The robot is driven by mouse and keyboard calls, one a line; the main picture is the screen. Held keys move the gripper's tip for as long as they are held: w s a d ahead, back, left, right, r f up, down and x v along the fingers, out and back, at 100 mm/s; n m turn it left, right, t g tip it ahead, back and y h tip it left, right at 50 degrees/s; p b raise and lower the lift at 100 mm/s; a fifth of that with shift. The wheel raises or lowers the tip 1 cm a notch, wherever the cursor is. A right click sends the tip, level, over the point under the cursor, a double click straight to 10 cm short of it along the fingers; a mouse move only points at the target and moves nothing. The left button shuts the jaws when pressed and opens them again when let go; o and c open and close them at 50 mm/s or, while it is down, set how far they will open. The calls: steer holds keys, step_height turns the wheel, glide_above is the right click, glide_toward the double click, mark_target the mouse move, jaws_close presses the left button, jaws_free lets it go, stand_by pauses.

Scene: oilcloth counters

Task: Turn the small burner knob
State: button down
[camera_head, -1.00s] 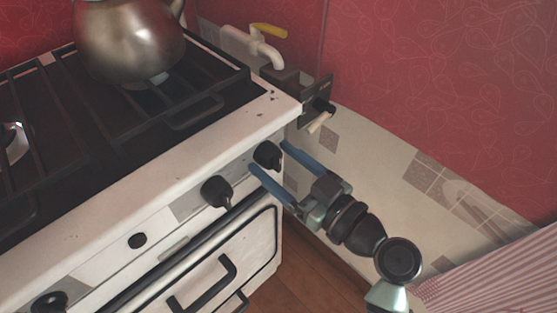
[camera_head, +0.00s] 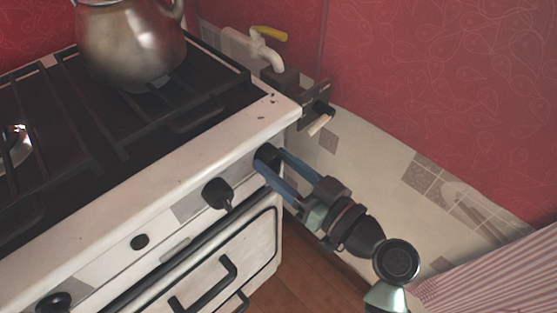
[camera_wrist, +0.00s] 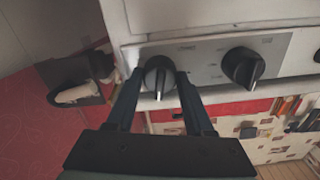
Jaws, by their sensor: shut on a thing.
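The stove (camera_head: 150,180) is white with a row of black knobs on its front. The rightmost knob (camera_head: 266,156) sits near the stove's right corner and is partly covered by my fingers. In the wrist view this knob (camera_wrist: 159,77) is round and dark with a raised grip pointing downward. My gripper (camera_head: 268,164) has its blue fingers on both sides of the knob, shut on it. In the wrist view the fingertips (camera_wrist: 159,79) flank the knob left and right. A second knob (camera_head: 217,193) is just to its left, clear of the fingers; it also shows in the wrist view (camera_wrist: 243,67).
A metal kettle (camera_head: 130,45) stands on the black grates (camera_head: 110,110). A pipe with a yellow-handled valve (camera_head: 268,38) and a dark bracket (camera_head: 312,98) are by the red wall, close to the stove's right side. Oven handles (camera_head: 205,285) stick out below the knobs.

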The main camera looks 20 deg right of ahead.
steer(key=m+p, duration=0.1)
steer(key=m, duration=0.3)
steer(key=shift+p, duration=0.35)
steer(key=shift+m+p, duration=0.55)
steer(key=shift+m, duration=0.55)
steer(key=shift+c, duration=1.4)
jaws_free()
steer(key=v, duration=1.3)
steer(key=shift+p, duration=0.45)
